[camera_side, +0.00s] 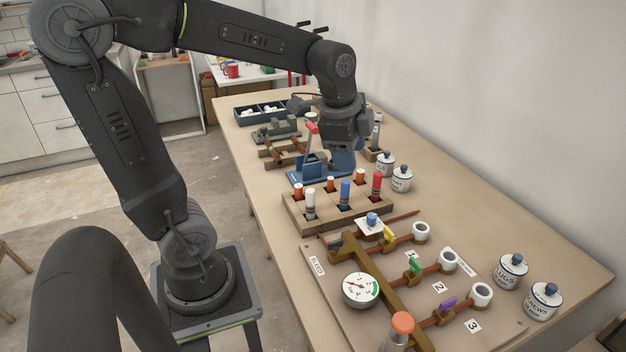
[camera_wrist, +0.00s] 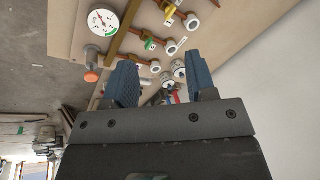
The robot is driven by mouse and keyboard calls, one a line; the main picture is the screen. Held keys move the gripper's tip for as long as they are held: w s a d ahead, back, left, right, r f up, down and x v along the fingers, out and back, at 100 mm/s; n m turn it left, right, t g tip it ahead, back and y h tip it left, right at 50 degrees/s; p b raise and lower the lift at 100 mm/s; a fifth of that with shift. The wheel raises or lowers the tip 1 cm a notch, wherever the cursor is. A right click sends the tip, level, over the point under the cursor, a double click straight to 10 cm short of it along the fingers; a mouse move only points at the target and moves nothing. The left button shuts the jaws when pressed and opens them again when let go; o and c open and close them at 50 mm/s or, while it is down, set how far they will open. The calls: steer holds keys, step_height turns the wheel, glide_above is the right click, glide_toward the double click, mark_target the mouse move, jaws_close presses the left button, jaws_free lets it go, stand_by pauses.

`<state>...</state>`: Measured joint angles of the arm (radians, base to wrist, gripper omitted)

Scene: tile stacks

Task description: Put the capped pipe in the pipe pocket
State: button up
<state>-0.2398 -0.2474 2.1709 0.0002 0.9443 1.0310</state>
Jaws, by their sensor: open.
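My gripper (camera_wrist: 163,82) is open in the wrist view, with its two blue fingers apart and nothing clearly held between them. In the side view my gripper (camera_side: 341,163) points down just behind the wooden rack (camera_side: 289,219). The rack holds several upright pieces in its pockets, among them a white-topped piece (camera_side: 310,203), a blue-topped piece (camera_side: 345,191) and a red-topped piece (camera_side: 377,183). Copper-orange tops also show along its back row. I cannot tell for certain which piece is the capped pipe or which opening is the pipe pocket. My gripper hides part of the area behind the rack.
A blue tool with a red-tipped lever (camera_side: 311,128) stands left of my gripper. White jars (camera_side: 402,179) stand at right. A pipe board with a gauge (camera_side: 361,290) fills the near end. A dark tray (camera_side: 262,113) is at the far end. Bare tabletop lies along the right.

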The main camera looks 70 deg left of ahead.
steer(key=s+d+n+t, duration=0.2)
steer(key=s+d+n, duration=0.5)
steer(key=s+n, duration=0.2)
steer(key=shift+s+d+r+h, duration=0.2)
steer(key=shift+s+h, duration=0.2)
steer(key=shift+s, duration=0.35)
stand_by(1.3)
